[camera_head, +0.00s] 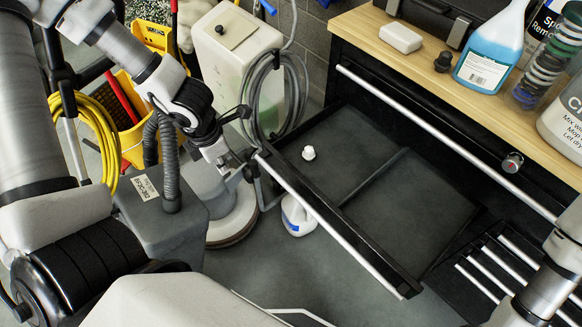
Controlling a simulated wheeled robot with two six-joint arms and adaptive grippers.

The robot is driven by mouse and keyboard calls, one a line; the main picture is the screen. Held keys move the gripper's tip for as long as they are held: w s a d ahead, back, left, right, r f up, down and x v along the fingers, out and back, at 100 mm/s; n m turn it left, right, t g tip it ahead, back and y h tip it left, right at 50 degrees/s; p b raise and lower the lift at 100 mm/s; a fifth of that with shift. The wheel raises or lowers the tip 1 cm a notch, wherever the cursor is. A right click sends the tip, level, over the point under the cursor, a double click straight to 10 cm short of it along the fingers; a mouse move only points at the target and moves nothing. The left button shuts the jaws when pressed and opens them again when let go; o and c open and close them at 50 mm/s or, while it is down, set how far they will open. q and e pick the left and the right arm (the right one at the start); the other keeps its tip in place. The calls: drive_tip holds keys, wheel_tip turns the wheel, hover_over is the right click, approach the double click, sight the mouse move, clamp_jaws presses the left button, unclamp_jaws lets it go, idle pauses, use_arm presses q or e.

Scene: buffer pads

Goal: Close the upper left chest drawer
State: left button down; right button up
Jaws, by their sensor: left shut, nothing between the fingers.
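The upper left chest drawer (400,200) is pulled open from the black chest. Its dark tray, with a divider, is exposed, and a silver handle bar (330,218) runs along its front edge. A small white object (308,153) stands inside it. My left gripper (244,164) is shut and empty at the far left end of the drawer front, at or very near its corner; contact is hard to tell. Part of my right arm shows at the lower right, but its gripper is out of view.
The wooden chest top (450,70) holds a blue liquid bottle (490,50), a white block (400,37) and other bottles. A floor machine (235,205) with a grey hose stands left of the drawer. A white jug (297,217) is on the floor beside the drawer front.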

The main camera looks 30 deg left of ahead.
sight(263, 162)
use_arm(q)
drive_tip(key=w+d+f+t+b, duration=0.1)
drive_tip(key=w+f+b, duration=0.1)
drive_tip(key=w+b, duration=0.1)
drive_tip(key=w+d+f+t+b, duration=0.1)
drive_tip(key=w+f+b, duration=0.2)
drive_tip(key=w, duration=0.1)
drive_tip(key=w+d+f+t+h+b, duration=0.1)
drive_tip(key=w+f+b, duration=0.2)
drive_tip(key=w+b, duration=0.1)
drive_tip(key=shift+w+f+n, duration=0.2)
drive_tip(key=shift+n, duration=0.2)
drive_tip(key=shift+w+d, duration=0.25)
drive_tip(key=shift+w, duration=0.25)
use_arm(e)
wheel_tip(263, 162, down, 13)
use_arm(q)
drive_tip(key=shift+w+r, duration=0.1)
use_arm(e)
drive_tip(key=shift+d, duration=0.1)
